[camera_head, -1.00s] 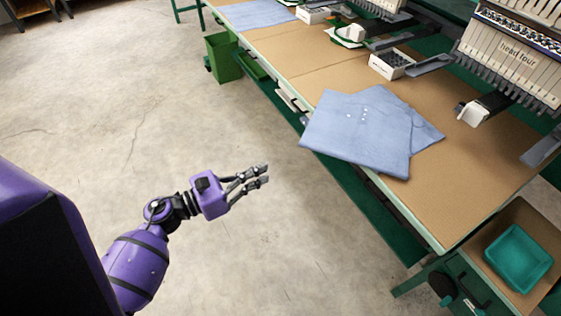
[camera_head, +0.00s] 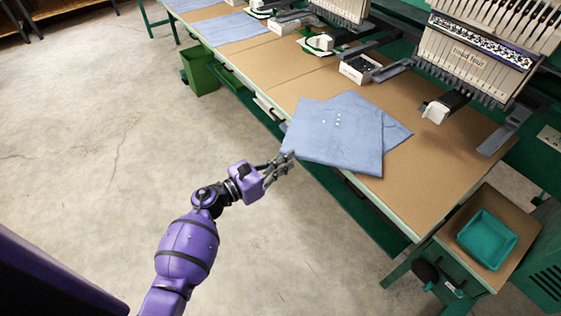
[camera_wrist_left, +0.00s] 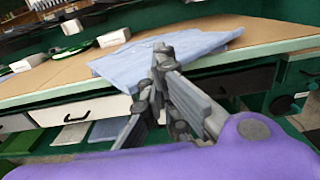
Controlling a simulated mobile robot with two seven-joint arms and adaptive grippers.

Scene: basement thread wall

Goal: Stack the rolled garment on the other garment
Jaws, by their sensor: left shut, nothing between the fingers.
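Two light-blue garments lie overlapped on the tan table near its front edge. The upper garment (camera_head: 330,140) is flat and folded, with small white dots, and its near corner hangs at the edge. The other garment (camera_head: 393,131) shows as a corner sticking out behind and to the right. Neither looks rolled. My left gripper (camera_head: 286,161) is shut and empty, just off the table's front edge by the near left corner of the upper garment. In the left wrist view blue cloth (camera_wrist_left: 125,68) lies beyond the fingers. My right gripper is not in view.
Embroidery heads (camera_head: 472,58) line the back of the table (camera_head: 425,185). A white box (camera_head: 358,69) stands behind the garments. A teal tray (camera_head: 487,238) sits on a side stand at the right. A green bin (camera_head: 200,70) stands left. More blue cloth (camera_head: 230,29) lies farther along.

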